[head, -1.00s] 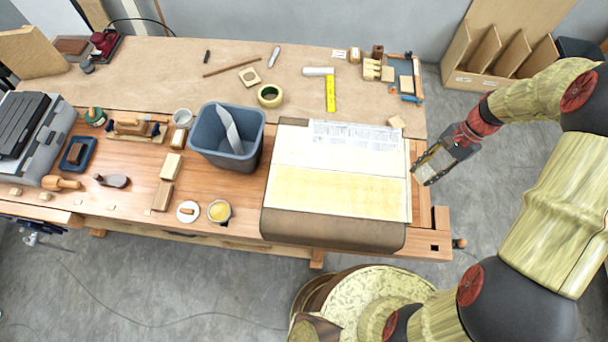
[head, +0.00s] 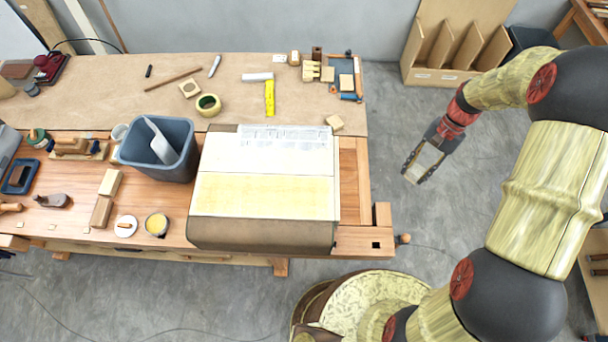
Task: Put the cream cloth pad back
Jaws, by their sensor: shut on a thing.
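My gripper (head: 412,178) is at the right of the head view, over the grey floor beyond the bench's right end. Its fingers point down and to the left. A small pale cream piece (head: 429,159) shows between the fingers and looks like the cream cloth pad. The fingers are shut on it, and they hide its edges. It is apart from the bench and touches nothing else that I can see.
A wooden rack (head: 410,66) stands on the floor at the back. Bare floor lies around my gripper.

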